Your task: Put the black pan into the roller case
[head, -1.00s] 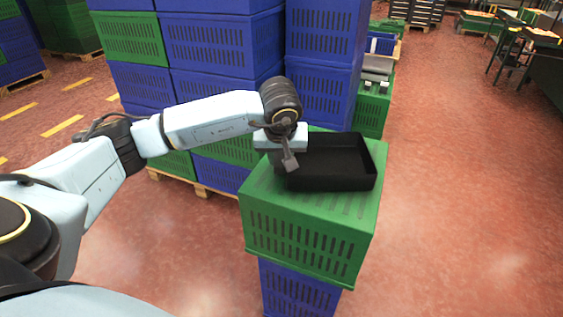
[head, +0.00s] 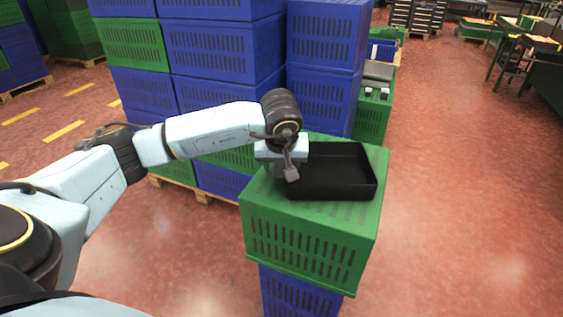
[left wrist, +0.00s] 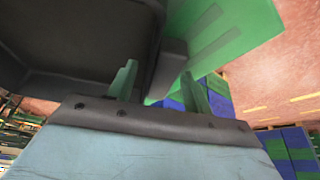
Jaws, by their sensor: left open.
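The black pan (head: 335,187), a rectangular, open-topped tray, sits on top of a green crate (head: 312,238). My left gripper (head: 279,172) is at the pan's left side, pointing down. In the left wrist view its two fingers (left wrist: 158,84) stand apart and open. A dark edge, seemingly part of the pan (left wrist: 75,35), shows between them; I cannot tell whether they touch it. My right gripper is not in view. I cannot clearly make out a roller case.
The green crate stands on a blue crate (head: 300,293). Tall stacks of blue and green crates (head: 220,50) rise behind and to the left. A green crate (head: 372,115) with grey items on top stands behind. The red floor (head: 460,200) to the right is clear.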

